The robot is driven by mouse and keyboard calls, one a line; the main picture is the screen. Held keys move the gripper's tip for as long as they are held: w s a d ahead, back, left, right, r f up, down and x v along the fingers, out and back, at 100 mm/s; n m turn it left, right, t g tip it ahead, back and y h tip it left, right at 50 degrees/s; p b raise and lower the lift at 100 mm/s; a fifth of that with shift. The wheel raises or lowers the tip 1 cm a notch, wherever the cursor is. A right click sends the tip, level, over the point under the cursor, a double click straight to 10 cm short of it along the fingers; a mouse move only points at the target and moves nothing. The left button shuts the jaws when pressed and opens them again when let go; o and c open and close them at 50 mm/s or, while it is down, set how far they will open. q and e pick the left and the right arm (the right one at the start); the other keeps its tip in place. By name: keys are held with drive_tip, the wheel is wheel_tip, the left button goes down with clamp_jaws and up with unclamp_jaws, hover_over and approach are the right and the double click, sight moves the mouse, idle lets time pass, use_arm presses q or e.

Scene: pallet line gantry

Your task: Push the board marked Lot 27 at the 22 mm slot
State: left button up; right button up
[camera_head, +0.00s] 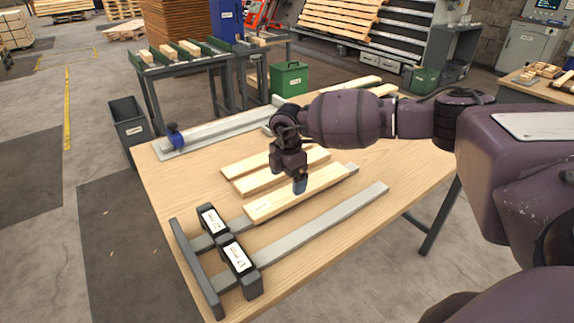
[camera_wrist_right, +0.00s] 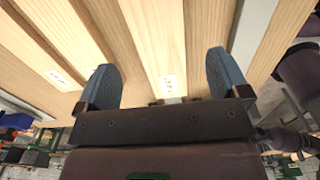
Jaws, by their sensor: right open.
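Three pale boards lie side by side on the wooden table: a back board (camera_head: 245,163), a middle board (camera_head: 262,181) and a front board (camera_head: 318,188). The front board has a small white label whose text I cannot read, so I cannot tell which is Lot 27. Two black gauge blocks with white labels, a far one (camera_head: 211,220) and a near one (camera_head: 238,258), stand at the left; their sizes are not clearly legible. My right gripper (camera_head: 299,187) is open over the front board. In the wrist view its blue fingers (camera_wrist_right: 164,80) appear either side of a labelled board (camera_wrist_right: 157,40).
Grey rails run from the gauge blocks, one clear near rail (camera_head: 325,222) and one partly under the front board. A grey end bar (camera_head: 196,270) lies left of the blocks. A long grey fixture with a blue knob (camera_head: 174,135) lies at the back.

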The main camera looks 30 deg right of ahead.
sight(284, 196)
drive_tip(key=shift+w+f, duration=0.1)
drive_tip(key=shift+f, duration=2.6)
use_arm(q)
drive_tip(key=shift+w+f, duration=0.1)
drive_tip(key=shift+w, duration=0.3)
use_arm(e)
drive_tip(key=shift+c, duration=0.4)
drive_tip(key=c, duration=1)
use_arm(q)
drive_tip(key=shift+s+f, duration=0.15)
drive_tip(key=shift+s, duration=0.15)
drive_tip(key=shift+w+r, duration=0.35)
drive_tip(key=shift+r, duration=0.1)
use_arm(e)
drive_tip(key=shift+f, duration=0.1)
use_arm(q)
drive_tip(key=shift+s, duration=0.2)
use_arm(e)
drive_tip(key=shift+a, duration=0.25)
drive_tip(key=shift+a, duration=0.25)
use_arm(q)
drive_tip(key=shift+r, duration=0.15)
use_arm(e)
drive_tip(key=shift+a, duration=0.1)
